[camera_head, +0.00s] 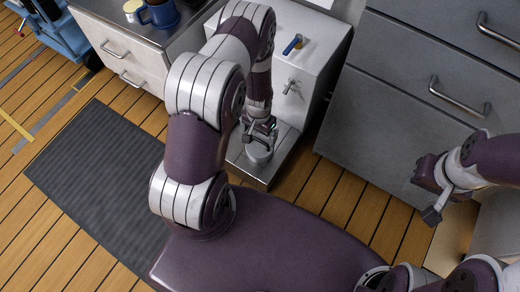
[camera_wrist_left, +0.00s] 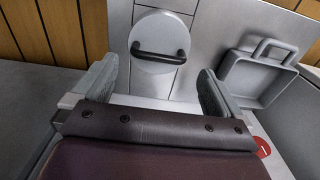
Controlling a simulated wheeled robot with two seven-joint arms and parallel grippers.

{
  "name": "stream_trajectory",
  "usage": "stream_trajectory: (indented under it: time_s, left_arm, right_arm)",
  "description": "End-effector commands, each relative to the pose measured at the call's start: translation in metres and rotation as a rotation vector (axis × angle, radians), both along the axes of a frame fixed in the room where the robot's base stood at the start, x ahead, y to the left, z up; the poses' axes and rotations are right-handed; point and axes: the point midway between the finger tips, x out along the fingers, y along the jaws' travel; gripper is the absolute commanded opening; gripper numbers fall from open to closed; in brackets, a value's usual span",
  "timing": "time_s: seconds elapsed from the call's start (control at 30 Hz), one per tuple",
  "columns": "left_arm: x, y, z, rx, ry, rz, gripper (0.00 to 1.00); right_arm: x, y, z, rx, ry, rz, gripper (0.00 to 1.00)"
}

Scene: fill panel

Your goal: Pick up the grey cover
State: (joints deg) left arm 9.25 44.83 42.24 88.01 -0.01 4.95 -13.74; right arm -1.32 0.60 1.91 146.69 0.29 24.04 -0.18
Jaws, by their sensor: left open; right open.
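The grey cover is a round light-grey disc with a dark bar handle; it shows in the left wrist view (camera_wrist_left: 160,62) and, partly hidden, in the head view (camera_head: 259,153) on the low ledge of the white cabinet. My left gripper (camera_head: 262,130) is open just above it. In the left wrist view my left gripper's fingers (camera_wrist_left: 158,72) stand apart on either side of the cover's near part, with nothing between them. The handle lies ahead of the fingertips. My right gripper (camera_head: 432,195) is open and empty at the right, in front of the grey drawers.
The white cabinet (camera_head: 310,45) has a blue-handled valve (camera_head: 292,44) on top and a tap (camera_head: 290,87) on its front. Grey drawers (camera_head: 400,110) stand at the right. A grey handled tray (camera_wrist_left: 258,75) is right of the cover. A dark mat (camera_head: 90,155) lies on the wooden floor.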

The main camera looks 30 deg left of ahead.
Motion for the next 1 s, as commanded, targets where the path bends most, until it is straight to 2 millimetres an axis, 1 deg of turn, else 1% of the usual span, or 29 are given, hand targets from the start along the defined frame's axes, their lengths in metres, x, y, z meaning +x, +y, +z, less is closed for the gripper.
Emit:
stream_trajectory:
  time_s: [0.03,0.17,0.27,0.3,0.4,0.63,0.67,0.7,0.8,1.0]
  left_arm:
    - [0.0,0.0,-0.009,0.0,0.001,0.0,1.0]
    - [0.001,0.0,-0.02,0.0,-0.001,0.0,1.0]
    - [0.003,-0.001,-0.039,0.0,-0.001,-0.001,1.0]
    - [0.004,-0.002,-0.049,0.0,-0.001,-0.001,1.0]
    - [0.003,-0.002,-0.063,-0.001,0.0,0.0,1.0]
    - [0.004,-0.002,-0.061,-0.001,-0.001,0.0,1.0]
    - [0.004,-0.002,-0.061,-0.001,-0.001,0.0,0.9]
    - [0.004,-0.002,-0.061,-0.001,-0.001,0.0,0.77]
    - [0.004,-0.002,-0.061,-0.001,-0.001,0.0,0.47]
    - [0.004,-0.002,-0.061,-0.001,-0.002,0.0,0.47]
  right_arm:
    - [0.0,0.0,-0.007,0.0,0.0,0.0,0.43]
    - [0.0,0.0,-0.015,0.0,0.0,0.0,0.43]
    - [0.0,0.0,-0.033,0.0,-0.001,0.0,0.43]
    - [0.0,0.0,-0.042,0.0,0.0,0.0,0.43]
    - [0.0,0.0,-0.052,0.0,0.0,0.0,0.43]
    - [0.0,0.0,-0.048,0.0,-0.001,0.0,0.43]
    - [0.0,0.0,-0.048,0.0,-0.001,0.0,0.43]
    - [0.0,0.0,-0.048,0.0,-0.001,0.0,0.43]
    - [0.0,0.0,-0.048,0.0,0.0,0.0,0.43]
    - [0.0,0.0,-0.048,0.0,0.0,0.0,0.43]
